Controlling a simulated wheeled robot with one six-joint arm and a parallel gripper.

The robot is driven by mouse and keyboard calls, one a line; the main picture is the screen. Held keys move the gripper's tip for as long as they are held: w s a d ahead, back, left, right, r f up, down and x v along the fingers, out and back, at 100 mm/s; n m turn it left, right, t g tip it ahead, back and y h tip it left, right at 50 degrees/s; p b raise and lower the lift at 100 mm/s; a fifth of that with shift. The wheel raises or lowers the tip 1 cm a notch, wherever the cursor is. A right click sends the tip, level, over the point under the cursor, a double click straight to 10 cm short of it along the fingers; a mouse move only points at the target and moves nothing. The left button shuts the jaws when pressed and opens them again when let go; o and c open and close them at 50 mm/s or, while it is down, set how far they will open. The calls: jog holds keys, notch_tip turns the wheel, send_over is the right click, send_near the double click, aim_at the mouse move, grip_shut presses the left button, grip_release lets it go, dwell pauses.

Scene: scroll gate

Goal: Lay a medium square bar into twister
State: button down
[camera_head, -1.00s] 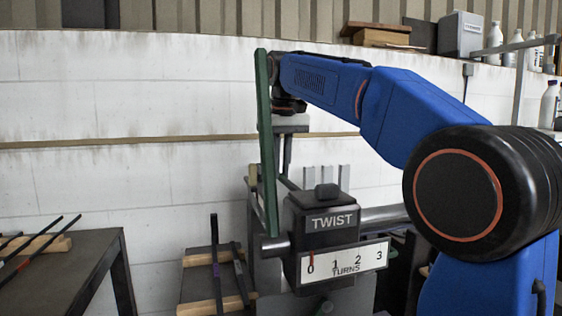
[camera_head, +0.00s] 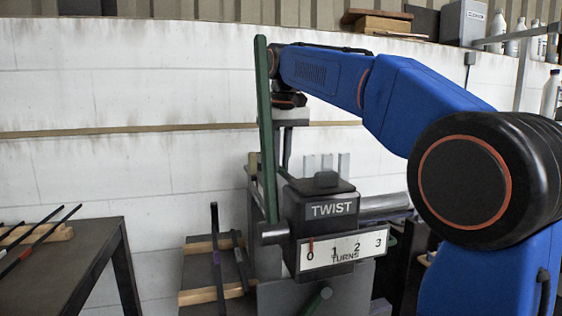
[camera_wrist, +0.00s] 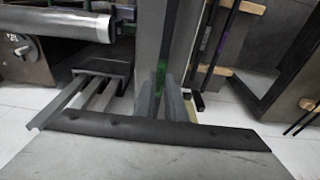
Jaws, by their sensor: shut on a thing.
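The twister (camera_head: 320,208) is a dark box labelled TWIST, with a white scale of turns whose red pointer is at 0. A long green lever (camera_head: 265,130) stands almost upright above its left shaft. My gripper (camera_head: 287,160) points down behind the twister, partly hidden by the lever. In the wrist view my gripper (camera_wrist: 160,98) is shut, with a narrow piece showing green (camera_wrist: 160,77) between the fingertips. I take this piece to be the square bar; its length and ends cannot be made out. The head view does not show it clearly.
A rack with wooden rails (camera_head: 205,294) holds dark bars, one with a purple mark (camera_head: 216,257). More bars lie on a dark table (camera_head: 75,255) at the left. A white wall (camera_head: 120,90) stands behind. Bottles and boxes line a ledge at upper right.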

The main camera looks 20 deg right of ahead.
jog(key=shift+f, duration=0.25)
dwell(0.5)
jog(key=c, duration=1.7)
grip_release()
jog(key=r, duration=0.4)
jog(key=s+r, duration=0.1)
jog(key=r, duration=0.6)
jog(key=shift+s+r, duration=0.4)
jog(key=shift+s, duration=0.1)
